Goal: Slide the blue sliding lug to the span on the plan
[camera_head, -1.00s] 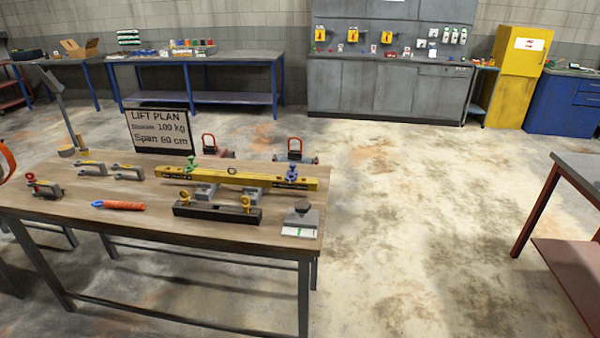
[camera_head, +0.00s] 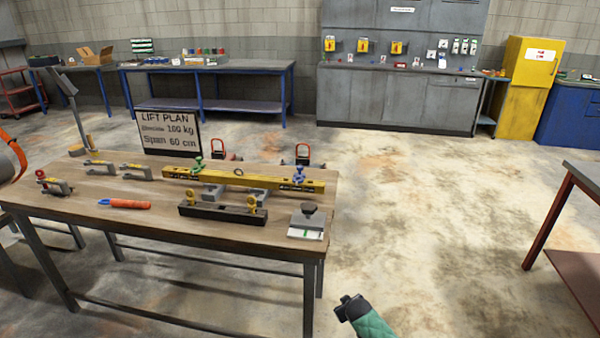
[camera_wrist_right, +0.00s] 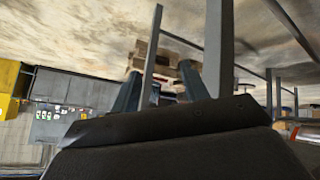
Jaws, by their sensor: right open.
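The blue sliding lug (camera_head: 298,175) sits on the right part of the yellow beam (camera_head: 246,179), which lies on grey supports on the wooden table. A green lug (camera_head: 197,166) sits on its left part. The plan board (camera_head: 169,132) stands behind and reads "LIFT PLAN", a line ending in 100 kg, and "Span 60 cm". My right gripper (camera_head: 350,307) is low in front of the table, right of its front corner and well away from the lug. In the right wrist view its fingers (camera_wrist_right: 160,92) are apart, with no held thing visible. My left gripper is out of view.
On the table (camera_head: 160,226) are a black bar with yellow fittings (camera_head: 222,212), a grey block with a dark knob (camera_head: 307,221), an orange-handled tool (camera_head: 124,203) and several shackles (camera_head: 136,172). The floor (camera_head: 440,220) right of the table is clear up to another bench (camera_head: 572,190).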

